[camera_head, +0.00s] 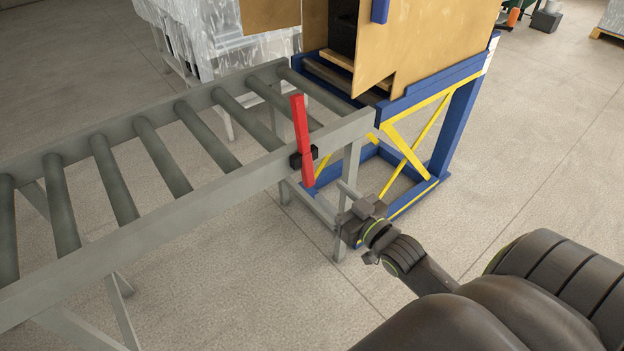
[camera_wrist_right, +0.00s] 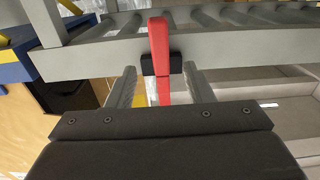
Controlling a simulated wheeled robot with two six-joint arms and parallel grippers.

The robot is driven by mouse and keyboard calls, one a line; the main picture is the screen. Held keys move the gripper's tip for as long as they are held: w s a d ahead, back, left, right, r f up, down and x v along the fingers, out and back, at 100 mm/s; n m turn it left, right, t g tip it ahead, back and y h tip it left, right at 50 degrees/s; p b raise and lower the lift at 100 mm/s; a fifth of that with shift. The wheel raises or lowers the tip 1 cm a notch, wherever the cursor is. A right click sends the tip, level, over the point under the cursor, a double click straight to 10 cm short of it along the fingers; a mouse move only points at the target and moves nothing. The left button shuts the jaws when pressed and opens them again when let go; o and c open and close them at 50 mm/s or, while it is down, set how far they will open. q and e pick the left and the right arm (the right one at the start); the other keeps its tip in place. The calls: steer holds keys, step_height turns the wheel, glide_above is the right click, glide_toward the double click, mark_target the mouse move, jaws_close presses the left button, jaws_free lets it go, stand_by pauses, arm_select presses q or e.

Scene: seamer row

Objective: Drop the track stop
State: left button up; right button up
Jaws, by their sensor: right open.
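The track stop is a red bar (camera_head: 301,140) standing nearly upright, leaning slightly, on a black bracket (camera_head: 309,156) on the near side rail of the roller conveyor. Its upper part rises above the rail and its lower end hangs below it. My right gripper (camera_head: 341,198) is open and empty, just right of the bar's lower part in the head view. In the right wrist view, the red bar (camera_wrist_right: 160,38) lies between the two spread grey fingers of the gripper (camera_wrist_right: 160,72), with gaps on both sides. My left gripper is not in view.
The grey roller conveyor (camera_head: 150,217) runs to the left, its rollers empty. A blue and yellow frame (camera_head: 440,130) carries a tan-panelled machine (camera_head: 430,40) at its far end. Plastic-wrapped goods (camera_head: 205,35) stand behind. Open floor (camera_head: 240,300) lies in front.

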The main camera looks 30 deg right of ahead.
mark_target(310, 174)
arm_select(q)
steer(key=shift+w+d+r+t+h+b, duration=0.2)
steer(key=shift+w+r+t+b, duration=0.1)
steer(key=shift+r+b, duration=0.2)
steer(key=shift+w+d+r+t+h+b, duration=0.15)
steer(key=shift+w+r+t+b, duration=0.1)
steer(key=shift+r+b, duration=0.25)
arm_select(e)
steer(key=w, duration=0.8)
steer(key=shift+w+a, duration=0.25)
steer(key=shift+a, duration=0.1)
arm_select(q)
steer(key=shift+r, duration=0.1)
arm_select(e)
jaws_close()
